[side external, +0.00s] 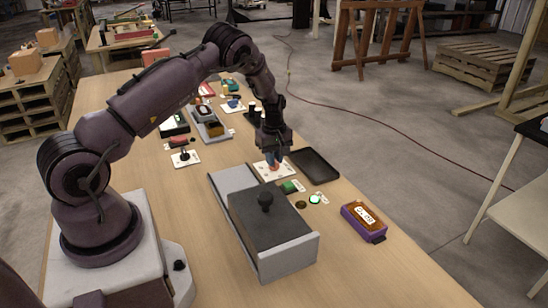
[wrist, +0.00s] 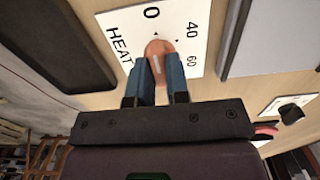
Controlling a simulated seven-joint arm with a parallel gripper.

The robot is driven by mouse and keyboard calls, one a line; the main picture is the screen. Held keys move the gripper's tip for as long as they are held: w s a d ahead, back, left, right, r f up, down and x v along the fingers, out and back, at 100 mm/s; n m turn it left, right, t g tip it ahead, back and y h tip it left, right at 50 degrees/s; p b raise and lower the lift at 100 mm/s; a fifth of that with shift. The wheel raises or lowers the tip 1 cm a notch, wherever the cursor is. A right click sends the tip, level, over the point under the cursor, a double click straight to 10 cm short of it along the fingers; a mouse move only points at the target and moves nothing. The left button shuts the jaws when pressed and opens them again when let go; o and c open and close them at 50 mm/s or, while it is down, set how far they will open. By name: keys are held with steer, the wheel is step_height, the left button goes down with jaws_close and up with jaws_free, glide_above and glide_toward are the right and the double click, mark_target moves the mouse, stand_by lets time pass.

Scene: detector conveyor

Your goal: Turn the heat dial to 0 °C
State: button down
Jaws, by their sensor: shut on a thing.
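The heat dial (wrist: 158,50) is a rounded orange-pink knob with a white line on top. It stands on a white plate (wrist: 190,20) marked HEAT, 0, 40 and 60. In the wrist view the line runs roughly toward the 0 side; its exact reading is hard to tell. My gripper (wrist: 159,72) has its blue fingers on either side of the dial and is shut on it. In the side view my gripper (side external: 272,157) points down over the white plate (side external: 287,173), and the fingers mostly hide the dial.
A black tray (side external: 315,165) lies right of the plate. A grey box with a dark knobbed lid (side external: 268,225) stands in front. A purple device (side external: 363,222) with a small label sits at the table's right edge.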

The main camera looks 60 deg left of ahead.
steer(key=shift+r, duration=0.1)
steer(key=c, duration=1.1)
jaws_free()
step_height(320, 180, up, 13)
